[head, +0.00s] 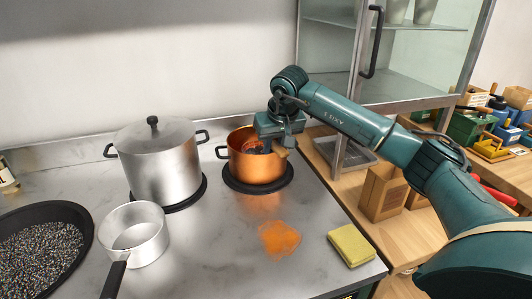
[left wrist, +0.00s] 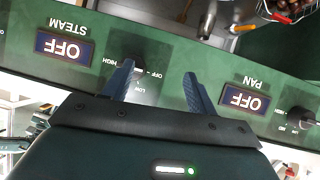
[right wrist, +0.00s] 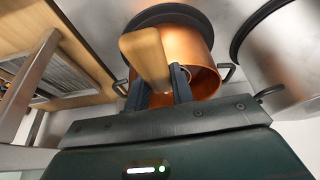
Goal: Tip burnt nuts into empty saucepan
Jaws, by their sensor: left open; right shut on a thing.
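A small silver saucepan (head: 135,236) with a dark handle (head: 114,279) stands on the counter; its visible inside looks empty. A copper pot (head: 256,166) stands on a dark round plate to its right. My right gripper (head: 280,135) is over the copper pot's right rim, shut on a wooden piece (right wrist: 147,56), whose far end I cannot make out. The pot's contents are mostly hidden; I cannot identify burnt nuts there. Several brown nuts (left wrist: 285,12) show at the left wrist view's top right edge. My left gripper (left wrist: 158,78) is open and empty before the control panel.
A large lidded pot (head: 158,165) stands behind the saucepan. A wide black pan (head: 78,215) of dark grains is at the left. An orange patch (head: 279,238) and a yellow sponge (head: 350,245) are at the front right. A control knob (left wrist: 147,88) shows beyond my left fingers.

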